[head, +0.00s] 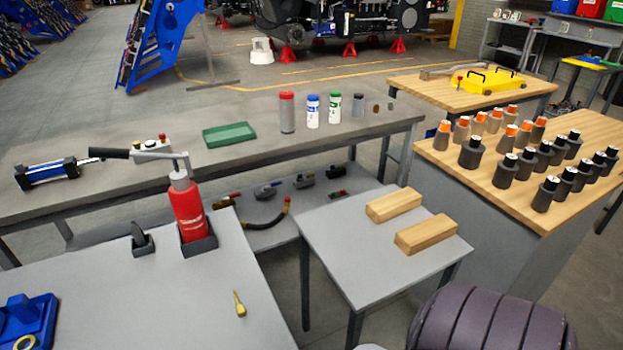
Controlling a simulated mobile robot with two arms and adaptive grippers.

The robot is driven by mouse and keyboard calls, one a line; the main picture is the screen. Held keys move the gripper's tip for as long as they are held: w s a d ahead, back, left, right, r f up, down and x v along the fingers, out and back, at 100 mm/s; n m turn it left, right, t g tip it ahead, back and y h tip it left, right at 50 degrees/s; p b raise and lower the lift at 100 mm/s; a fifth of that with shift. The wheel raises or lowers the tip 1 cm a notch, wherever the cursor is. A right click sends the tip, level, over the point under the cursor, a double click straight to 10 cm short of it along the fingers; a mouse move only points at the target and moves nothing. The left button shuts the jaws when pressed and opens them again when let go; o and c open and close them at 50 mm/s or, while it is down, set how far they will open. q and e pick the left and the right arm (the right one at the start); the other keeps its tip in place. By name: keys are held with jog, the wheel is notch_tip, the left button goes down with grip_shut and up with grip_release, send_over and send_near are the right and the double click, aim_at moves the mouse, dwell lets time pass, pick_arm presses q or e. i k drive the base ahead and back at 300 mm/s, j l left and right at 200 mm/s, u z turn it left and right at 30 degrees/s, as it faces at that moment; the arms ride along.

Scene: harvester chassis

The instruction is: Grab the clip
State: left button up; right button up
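I cannot tell for certain which thing is the clip. A small brass-coloured piece (240,305) with a thin pointed end lies loose on the near grey table (190,300), in the lower left of the head view. A small dark part (141,240) stands in a black holder further back on the same table. Neither of my grippers shows in the head view, and nothing is seen touching these pieces.
A red bottle-shaped tool (188,210) stands in a black holder. A blue tray (30,318) sits at the left corner. Two wooden blocks (427,234) lie on a small grey table (345,252). A dark ribbed cylinder (490,322) fills the lower right.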

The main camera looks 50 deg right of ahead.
aim_at(240, 310)
jog(key=z, duration=0.95)
jog(key=j, duration=0.25)
